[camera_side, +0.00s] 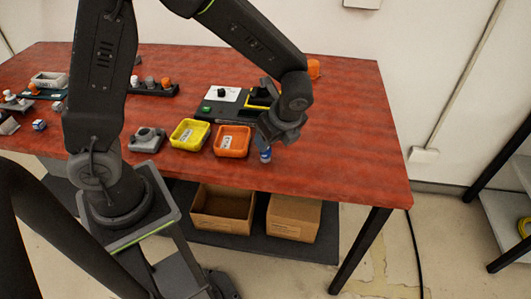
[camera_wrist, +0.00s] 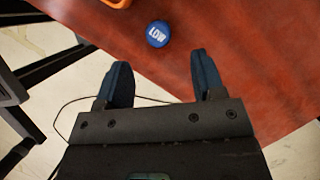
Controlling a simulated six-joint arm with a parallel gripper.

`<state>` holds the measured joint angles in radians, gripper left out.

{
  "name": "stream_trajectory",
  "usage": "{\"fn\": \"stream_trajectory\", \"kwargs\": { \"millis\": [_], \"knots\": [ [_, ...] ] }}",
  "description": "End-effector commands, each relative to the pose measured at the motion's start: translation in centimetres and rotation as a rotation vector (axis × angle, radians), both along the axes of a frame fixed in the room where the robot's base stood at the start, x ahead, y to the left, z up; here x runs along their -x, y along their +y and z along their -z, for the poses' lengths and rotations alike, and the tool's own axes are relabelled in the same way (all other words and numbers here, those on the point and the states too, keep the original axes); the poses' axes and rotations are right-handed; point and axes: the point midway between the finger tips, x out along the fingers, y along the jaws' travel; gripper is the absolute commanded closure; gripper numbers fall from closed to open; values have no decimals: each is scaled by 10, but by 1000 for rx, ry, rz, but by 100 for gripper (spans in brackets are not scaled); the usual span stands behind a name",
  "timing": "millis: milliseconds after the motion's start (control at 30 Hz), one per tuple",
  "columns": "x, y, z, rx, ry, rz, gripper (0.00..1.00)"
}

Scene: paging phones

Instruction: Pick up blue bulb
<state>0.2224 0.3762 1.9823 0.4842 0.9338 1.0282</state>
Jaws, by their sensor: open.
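The blue bulb (camera_wrist: 158,34) shows in the wrist view as a round blue top with white lettering that looks like "LOW". It stands on the red table, ahead of my gripper (camera_wrist: 158,80). My gripper's two dark blue fingers are apart with nothing between them. In the side view the bulb (camera_side: 265,156) is small and partly hidden just below my gripper (camera_side: 268,143), near the table's front edge. The wrist view shows the bulb beyond the fingertips, apart from them.
An orange tray (camera_side: 232,141) and a yellow tray (camera_side: 189,134) stand left of the bulb. A dark fixture (camera_side: 212,110) with a green button is behind them. The red table (camera_side: 345,120) is clear to the right. Its front edge is close to my gripper.

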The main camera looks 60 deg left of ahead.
Motion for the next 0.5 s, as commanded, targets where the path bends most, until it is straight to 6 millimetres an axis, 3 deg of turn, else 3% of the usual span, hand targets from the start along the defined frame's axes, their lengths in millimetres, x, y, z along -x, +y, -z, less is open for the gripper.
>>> {"fn": "stream_trajectory", "kwargs": {
  "millis": [267,500],
  "knots": [
    [2,9,21,0,4,-2,38],
    [2,22,52,0,3,-2,38]
  ]
}}
